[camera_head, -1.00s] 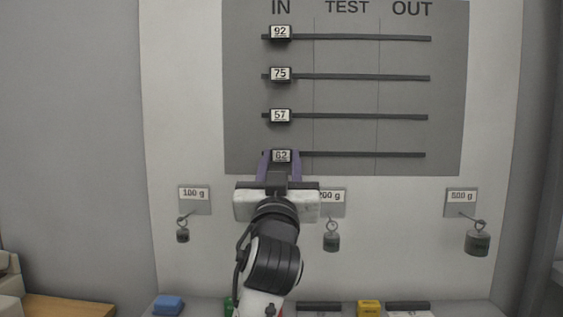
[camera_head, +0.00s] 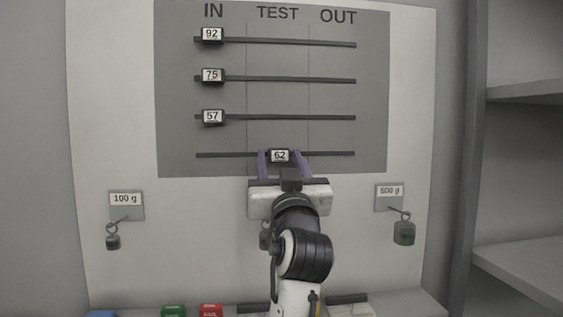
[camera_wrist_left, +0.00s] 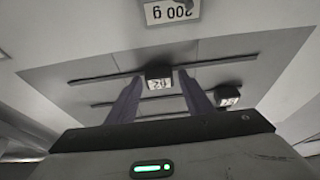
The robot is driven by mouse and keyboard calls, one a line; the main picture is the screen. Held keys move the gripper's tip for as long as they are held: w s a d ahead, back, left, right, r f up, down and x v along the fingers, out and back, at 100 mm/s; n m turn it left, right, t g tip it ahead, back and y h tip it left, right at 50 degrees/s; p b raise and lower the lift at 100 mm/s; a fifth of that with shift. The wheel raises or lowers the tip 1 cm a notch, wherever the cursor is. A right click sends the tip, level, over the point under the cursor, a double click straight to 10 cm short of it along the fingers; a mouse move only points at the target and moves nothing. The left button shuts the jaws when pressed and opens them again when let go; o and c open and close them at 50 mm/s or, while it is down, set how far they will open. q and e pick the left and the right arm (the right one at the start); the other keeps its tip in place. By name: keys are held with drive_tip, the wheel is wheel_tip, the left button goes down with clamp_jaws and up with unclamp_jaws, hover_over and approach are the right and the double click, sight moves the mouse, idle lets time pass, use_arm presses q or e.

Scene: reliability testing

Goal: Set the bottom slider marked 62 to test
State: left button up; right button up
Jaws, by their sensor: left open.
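The bottom slider marked 62 (camera_head: 279,156) sits on the lowest rail in the TEST column of the grey panel (camera_head: 175,100). My left gripper (camera_head: 282,160) is open, with one purple finger on each side of this slider. A small gap shows between the slider and each finger. In the left wrist view the slider 62 (camera_wrist_left: 158,82) appears upside down between the fingers (camera_wrist_left: 160,97). My right gripper is not in view.
Sliders 92 (camera_head: 212,36), 75 (camera_head: 212,76) and 57 (camera_head: 212,117) sit in the IN column. Weights hang below the panel at the 100 g label (camera_head: 125,199) and 500 g label (camera_head: 389,191). Shelves (camera_head: 525,180) stand at right.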

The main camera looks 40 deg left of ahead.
use_arm(q)
drive_tip(key=shift+o, duration=0.3)
drive_tip(key=shift+d, duration=0.1)
drive_tip(key=shift+s+d+f, duration=0.2)
drive_tip(key=b+v, duration=0.1)
drive_tip(key=v, duration=0.8)
drive_tip(key=shift+s, duration=0.2)
drive_tip(key=shift+d+f, duration=0.15)
